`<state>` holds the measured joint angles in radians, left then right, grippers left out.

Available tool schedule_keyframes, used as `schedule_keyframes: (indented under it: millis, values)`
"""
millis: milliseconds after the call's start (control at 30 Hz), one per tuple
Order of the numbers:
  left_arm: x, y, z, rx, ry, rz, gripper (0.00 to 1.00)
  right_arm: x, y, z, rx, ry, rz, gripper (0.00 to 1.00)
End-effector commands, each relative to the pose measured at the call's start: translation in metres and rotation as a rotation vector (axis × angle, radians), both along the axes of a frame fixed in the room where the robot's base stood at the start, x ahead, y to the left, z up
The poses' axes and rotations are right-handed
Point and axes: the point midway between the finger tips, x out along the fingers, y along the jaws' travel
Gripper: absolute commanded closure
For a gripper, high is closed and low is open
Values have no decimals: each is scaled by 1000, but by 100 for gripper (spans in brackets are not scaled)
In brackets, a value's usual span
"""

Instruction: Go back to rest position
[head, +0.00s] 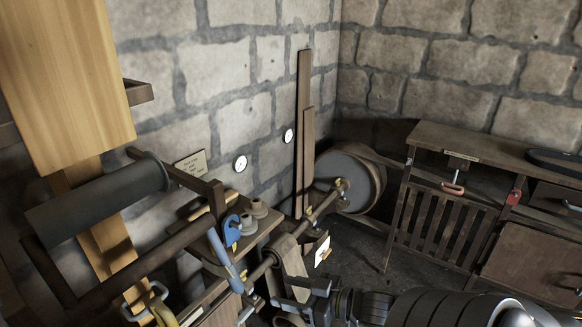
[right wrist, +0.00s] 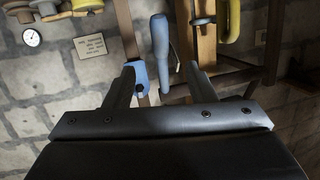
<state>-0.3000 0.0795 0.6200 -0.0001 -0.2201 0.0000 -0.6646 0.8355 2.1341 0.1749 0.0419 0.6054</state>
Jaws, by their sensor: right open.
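My right gripper (head: 285,291) comes in from the lower right in the head view, its fingers pointing left toward the machine. In the right wrist view my right gripper (right wrist: 162,72) is open, with nothing held between its fingers. A lever with a light blue handle (head: 226,260) stands just left of the gripper in the head view. The same blue handle (right wrist: 160,50) shows beyond and between the fingertips in the right wrist view; I cannot tell the exact gap. My left gripper is not in view.
A belt drive with a shaft and a large pulley (head: 345,180) runs along the stone wall. A wooden workbench (head: 460,140) stands at the right. A dark roller (head: 100,203) and a yellow handle (head: 163,312) are at the left. Dark floor lies between bench and machine.

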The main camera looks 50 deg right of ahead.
Motion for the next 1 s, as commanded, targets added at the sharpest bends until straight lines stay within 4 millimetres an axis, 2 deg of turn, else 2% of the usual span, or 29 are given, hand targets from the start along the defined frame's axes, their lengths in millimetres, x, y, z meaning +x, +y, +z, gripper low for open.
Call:
schedule_keyframes:
  millis: [667,733,767,867,967,1000]
  values:
    - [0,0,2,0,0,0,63,-2,-1,0,-1,1,-1,50]
    - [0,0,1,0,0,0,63,-2,-3,-5,-5,4,-8,50]
    - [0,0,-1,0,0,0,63,-2,-6,-9,-9,7,-16,50]
    - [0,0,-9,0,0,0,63,0,-24,-41,-37,37,-72,50]
    - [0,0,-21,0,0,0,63,-2,-54,-96,-84,97,-161,50]
    - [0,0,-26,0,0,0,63,-4,-66,-123,-105,129,-201,50]
